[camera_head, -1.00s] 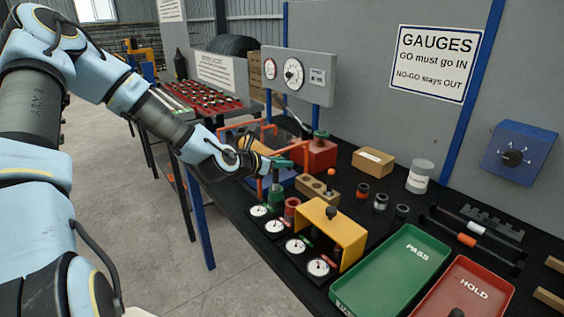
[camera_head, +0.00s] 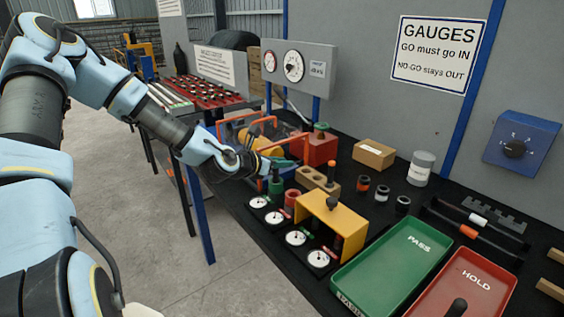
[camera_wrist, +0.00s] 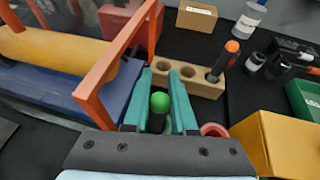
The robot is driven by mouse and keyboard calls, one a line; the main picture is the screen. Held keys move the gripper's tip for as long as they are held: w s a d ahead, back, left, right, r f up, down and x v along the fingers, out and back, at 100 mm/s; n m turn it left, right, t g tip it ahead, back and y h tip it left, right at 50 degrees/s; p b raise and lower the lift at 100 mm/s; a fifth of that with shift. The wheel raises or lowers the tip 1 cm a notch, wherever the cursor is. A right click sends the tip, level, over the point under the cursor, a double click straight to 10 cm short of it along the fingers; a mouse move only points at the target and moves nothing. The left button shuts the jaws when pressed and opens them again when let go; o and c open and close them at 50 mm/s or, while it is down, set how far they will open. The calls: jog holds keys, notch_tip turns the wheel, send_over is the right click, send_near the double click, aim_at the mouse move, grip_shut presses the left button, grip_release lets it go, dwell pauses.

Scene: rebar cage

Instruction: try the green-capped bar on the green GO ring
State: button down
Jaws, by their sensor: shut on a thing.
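My gripper (camera_wrist: 163,95) has teal fingers and is shut on the green-capped bar (camera_wrist: 159,103). The bar's rounded green cap shows between the fingers in the wrist view, with its dark body below. In the head view my gripper (camera_head: 277,163) is at the near edge of the bench, with the bar upright above the green GO ring (camera_head: 276,186). The ring shows only partly under the fingers in the wrist view. I cannot tell whether the bar's lower end is inside the ring or just above it.
A red ring (camera_head: 291,197) stands close on the right. A wooden block (camera_head: 312,179) with holes holds an orange-capped bar (camera_head: 332,169). A yellow bracket (camera_head: 344,227) and several dial gauges (camera_head: 295,238) are nearer. An orange frame (camera_wrist: 118,65) rises close beside my fingers.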

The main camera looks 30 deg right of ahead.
jog(key=shift+f, duration=0.15)
jog(key=c, duration=0.6)
grip_release()
jog(key=shift+c, duration=0.2)
jog(key=shift+s+a, duration=0.1)
jog(key=shift+a, duration=0.35)
jog(key=v, duration=1)
jog(key=shift+s, duration=0.1)
